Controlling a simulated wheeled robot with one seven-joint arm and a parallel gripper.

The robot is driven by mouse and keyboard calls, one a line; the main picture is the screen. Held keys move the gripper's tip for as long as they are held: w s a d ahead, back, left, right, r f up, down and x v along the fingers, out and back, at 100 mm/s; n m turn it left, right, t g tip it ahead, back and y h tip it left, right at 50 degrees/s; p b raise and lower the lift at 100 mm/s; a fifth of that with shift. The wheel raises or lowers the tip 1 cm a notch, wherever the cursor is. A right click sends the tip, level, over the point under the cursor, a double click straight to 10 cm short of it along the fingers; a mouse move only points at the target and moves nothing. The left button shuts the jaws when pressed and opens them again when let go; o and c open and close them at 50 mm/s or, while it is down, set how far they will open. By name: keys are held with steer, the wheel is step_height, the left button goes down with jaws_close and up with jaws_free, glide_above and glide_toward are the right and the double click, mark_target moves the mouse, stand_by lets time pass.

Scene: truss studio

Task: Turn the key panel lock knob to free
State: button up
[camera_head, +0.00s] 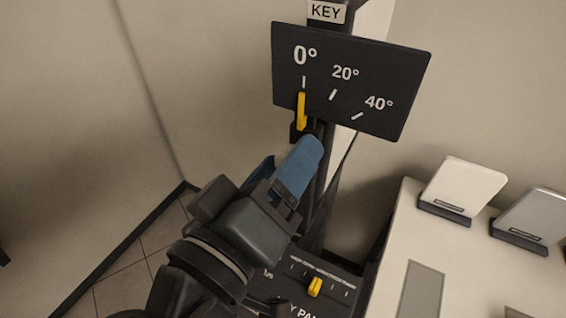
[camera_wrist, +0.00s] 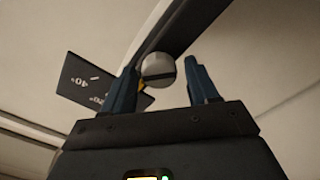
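In the wrist view a round pale grey knob (camera_wrist: 158,66) with a dark band across it sits at a dark post. My gripper (camera_wrist: 164,76) is open, its two blue fingers on either side of the knob. The left finger is close to it and a gap shows on the right; I cannot tell contact. In the head view my gripper (camera_head: 290,152) is at the post below the dial plate, and the knob is hidden. The black dial plate (camera_head: 350,85) is marked 0°, 20° and 40°. Its yellow pointer (camera_head: 301,111) stands at 0°.
A "KEY" label (camera_head: 326,12) is on top of the post. A lower black panel (camera_head: 340,300) with a yellow marker (camera_head: 315,287) is partly hidden behind my arm. A white table (camera_head: 395,250) with upright panels in dark stands (camera_head: 463,190) is at right. Walls are behind and left.

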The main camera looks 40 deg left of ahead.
steer(key=shift+o, duration=0.2)
steer(key=b+v, duration=0.2)
steer(key=v, duration=0.5)
steer(key=shift+s, duration=0.4)
steer(key=w+d+f+g, duration=0.1)
steer(key=d+f, duration=0.2)
steer(key=f, duration=0.2)
steer(key=w+d+f+g, duration=0.1)
steer(key=d+f, duration=0.3)
steer(key=w+d+f+g, duration=0.1)
steer(key=w+d+f, duration=0.1)
steer(key=d+f, duration=0.2)
steer(key=shift+d+f, duration=0.1)
steer(key=shift+f, duration=0.75)
steer(key=s+d+f+m+g, duration=0.1)
steer(key=s+d+f+m, duration=0.25)
steer(key=d, duration=0.45)
steer(key=s+d+f+m, duration=0.2)
steer(key=s+d+f, duration=0.15)
steer(key=d, duration=0.45)
steer(key=s+d+r+m+t+h, duration=0.1)
steer(key=s+d+r+m+h, duration=0.3)
steer(key=s+d+m, duration=0.3)
steer(key=s+d+r, duration=0.1)
steer(key=s+d, duration=0.1)
steer(key=d, duration=0.1)
steer(key=shift+d+r, duration=0.2)
steer(key=shift+d, duration=0.05)
